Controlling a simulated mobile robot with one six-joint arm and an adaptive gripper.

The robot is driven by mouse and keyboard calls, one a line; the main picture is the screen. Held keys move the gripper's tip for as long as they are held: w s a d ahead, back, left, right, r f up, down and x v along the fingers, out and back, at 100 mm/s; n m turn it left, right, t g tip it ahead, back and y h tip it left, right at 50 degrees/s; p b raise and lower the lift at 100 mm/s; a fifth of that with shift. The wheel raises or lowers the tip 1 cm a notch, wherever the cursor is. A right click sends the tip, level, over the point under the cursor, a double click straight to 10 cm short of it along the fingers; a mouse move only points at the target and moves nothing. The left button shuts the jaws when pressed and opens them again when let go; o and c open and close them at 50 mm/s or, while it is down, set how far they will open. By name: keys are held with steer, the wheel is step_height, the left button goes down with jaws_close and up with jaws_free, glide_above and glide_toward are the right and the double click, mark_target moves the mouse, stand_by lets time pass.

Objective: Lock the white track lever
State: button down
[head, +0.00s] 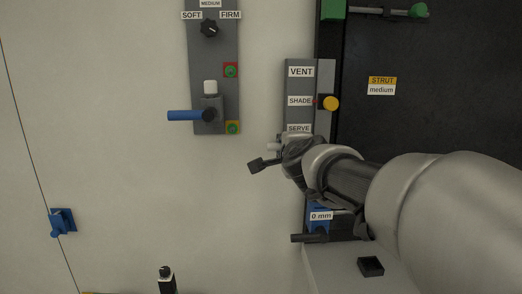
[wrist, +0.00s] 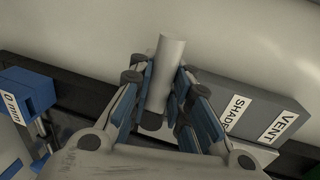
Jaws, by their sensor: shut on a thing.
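The white track lever (wrist: 170,55) is a pale cylinder pointing up between my fingers in the wrist view. In the head view only a small pale end of it (head: 272,147) shows beside my gripper, just below the SERVE label. My gripper (wrist: 164,84) is shut on the lever, with blue-padded fingers on both sides of it. In the head view my gripper (head: 278,155) is at the lower end of the grey label strip. The lever's base and any catch are hidden by my gripper and arm.
A blue block (head: 318,224) marked 0 mm is below. A panel with a blue lever (head: 186,115) is at left. Bare wall separates them.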

steer(key=shift+f, duration=0.1)
stand_by(0.3)
steer(key=c, duration=2)
jaws_free()
steer(key=shift+o, duration=1.4)
steer(key=shift+s, duration=0.2)
steer(key=shift+o, duration=1.2)
steer(key=shift+w, duration=0.1)
steer(key=shift+r, duration=0.2)
steer(key=s+r, duration=0.2)
steer(key=s, duration=1)
steer(key=shift+r, duration=0.15)
